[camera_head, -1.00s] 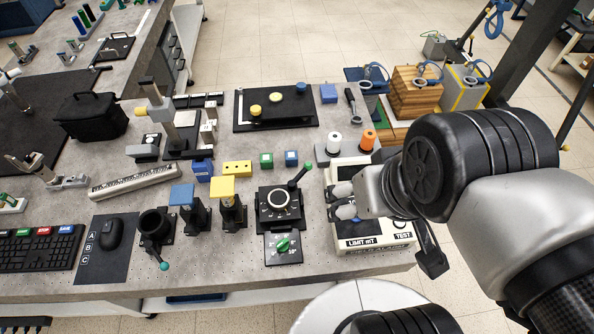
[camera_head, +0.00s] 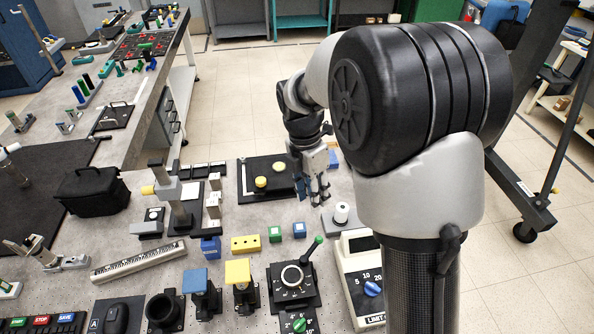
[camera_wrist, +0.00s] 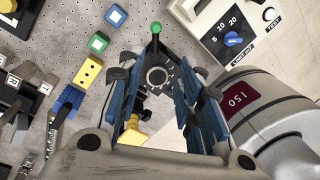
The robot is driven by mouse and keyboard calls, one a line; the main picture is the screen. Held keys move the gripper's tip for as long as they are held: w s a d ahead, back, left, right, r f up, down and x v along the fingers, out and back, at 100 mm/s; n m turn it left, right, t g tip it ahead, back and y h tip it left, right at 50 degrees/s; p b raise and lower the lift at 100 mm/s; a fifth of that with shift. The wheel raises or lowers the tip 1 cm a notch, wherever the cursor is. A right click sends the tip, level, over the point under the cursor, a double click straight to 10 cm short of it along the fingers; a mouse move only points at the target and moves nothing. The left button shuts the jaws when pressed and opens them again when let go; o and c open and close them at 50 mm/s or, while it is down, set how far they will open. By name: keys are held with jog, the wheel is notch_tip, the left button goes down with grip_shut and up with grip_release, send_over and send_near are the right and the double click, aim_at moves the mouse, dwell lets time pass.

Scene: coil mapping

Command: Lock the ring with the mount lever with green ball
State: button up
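The ring mount, a black block with a pale-marked ring (camera_head: 292,276), stands on the bench near the front. Its lever ends in a green ball (camera_head: 318,240) at the mount's upper right. In the wrist view, the ring (camera_wrist: 157,76) shows between my fingers and the green ball (camera_wrist: 156,27) shows beyond the fingertips. My gripper (camera_head: 312,192) is up and behind the mount in the head view, its fingers pointing down. In the wrist view my gripper (camera_wrist: 158,88) is open and empty, with blue-padded fingers spread wide. They partly hide the mount.
A meter box (camera_head: 360,275) with a blue knob stands right of the mount. Yellow (camera_head: 238,271) and blue (camera_head: 194,280) topped stands are to its left. Green (camera_head: 275,234) and blue (camera_head: 299,230) cubes and a yellow block (camera_head: 245,243) lie behind it.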

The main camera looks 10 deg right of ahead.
notch_tip(320, 180, down, 2)
jog(key=w+n, duration=0.1)
jog(key=n, duration=0.1)
jog(key=b, duration=0.5)
send_near(316, 241)
jog(key=shift+g, duration=0.3)
jog(key=f, duration=0.6)
jog(key=s+d+f, duration=0.1)
jog(key=f, duration=0.2)
jog(key=shift+c, duration=0.5)
grip_shut()
